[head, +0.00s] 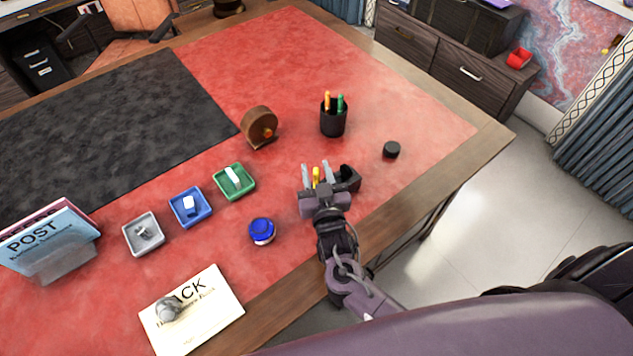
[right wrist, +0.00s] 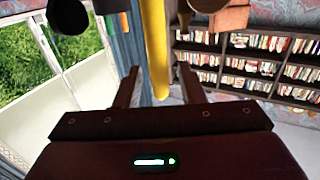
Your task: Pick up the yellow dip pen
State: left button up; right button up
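The yellow dip pen (head: 316,176) shows as a short yellow piece between the fingers of my right gripper (head: 315,172), at the right front of the red desk top. In the right wrist view the yellow pen (right wrist: 156,45) runs down from the top edge, between the two fingertips (right wrist: 158,70). The fingers are apart, with a visible gap on each side of the pen. A black block-like thing (head: 348,179) sits just right of the gripper; its link to the pen is hidden. My left gripper is not in view.
A black pen cup (head: 333,120) stands behind the gripper, with a brown round dispenser (head: 260,124) to its left. A small black cylinder (head: 391,149) is at right. A blue-lidded jar (head: 262,231) and a green tray (head: 234,181) lie left. The desk's wooden edge (head: 430,195) is close.

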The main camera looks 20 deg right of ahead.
grip_shut()
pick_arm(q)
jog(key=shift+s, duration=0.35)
